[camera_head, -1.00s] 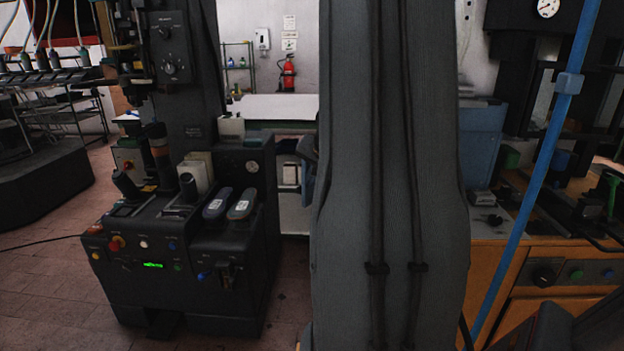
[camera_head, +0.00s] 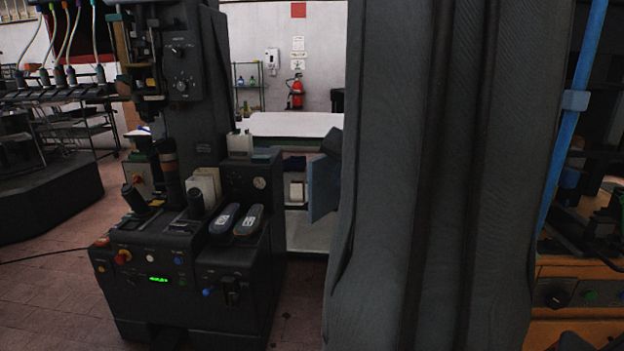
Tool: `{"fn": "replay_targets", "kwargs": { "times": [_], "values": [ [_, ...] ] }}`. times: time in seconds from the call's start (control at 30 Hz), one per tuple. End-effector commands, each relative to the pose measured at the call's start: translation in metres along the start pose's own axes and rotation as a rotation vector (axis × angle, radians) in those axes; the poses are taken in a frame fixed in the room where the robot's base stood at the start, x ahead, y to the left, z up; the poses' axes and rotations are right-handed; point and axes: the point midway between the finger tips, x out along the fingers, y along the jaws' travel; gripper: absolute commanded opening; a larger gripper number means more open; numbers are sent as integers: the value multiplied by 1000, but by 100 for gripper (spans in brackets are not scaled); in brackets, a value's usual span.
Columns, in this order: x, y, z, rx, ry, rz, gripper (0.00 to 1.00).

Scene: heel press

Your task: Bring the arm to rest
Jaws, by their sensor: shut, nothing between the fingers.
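My arm (camera_head: 440,180) shows as a large dark grey link with cables along it, standing upright across the right-centre of the view and very close to the camera. My gripper is not in view. The heel press (camera_head: 195,260) stands at left-centre, a black machine with a lit green display, coloured buttons and dark posts. Two shoe-like pieces, one dark (camera_head: 224,218) and one blue-grey (camera_head: 249,220), lie side by side on its right top. My arm is to the right of the press in the picture and hides much of what lies behind it.
A white-topped table (camera_head: 295,124) stands behind, with a blue panel (camera_head: 323,187) beside my arm. A red fire extinguisher (camera_head: 296,92) hangs on the back wall. A wooden bench (camera_head: 585,290) and blue pole (camera_head: 570,125) are at right. Tiled floor (camera_head: 45,295) is open at front left.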

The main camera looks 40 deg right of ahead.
Motion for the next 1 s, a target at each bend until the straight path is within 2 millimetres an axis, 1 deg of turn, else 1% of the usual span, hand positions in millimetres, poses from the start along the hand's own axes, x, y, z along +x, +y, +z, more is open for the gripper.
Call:
{"fn": "replay_targets", "kwargs": {
  "times": [0.27,0.37,0.47,0.5,0.57,0.6,0.67,0.7,0.77,0.8,0.87,0.9,1.0],
  "values": [
    [-1,0,1,-2,-3,1,0],
    [4,-8,16,-33,-30,1,0],
    [14,-26,53,-113,-96,1,0],
    [19,-34,74,-159,-132,2,0],
    [25,-47,109,-237,-190,4,0],
    [28,-54,133,-293,-230,7,0],
    [30,-62,169,-378,-287,13,0],
    [31,-66,192,-436,-323,17,0],
    [31,-69,226,-523,-374,25,0],
    [30,-70,248,-584,-406,30,0],
    [27,-69,279,-673,-452,39,0],
    [24,-67,300,-735,-481,45,0],
    [16,-60,343,-881,-543,61,0]
  ]
}}
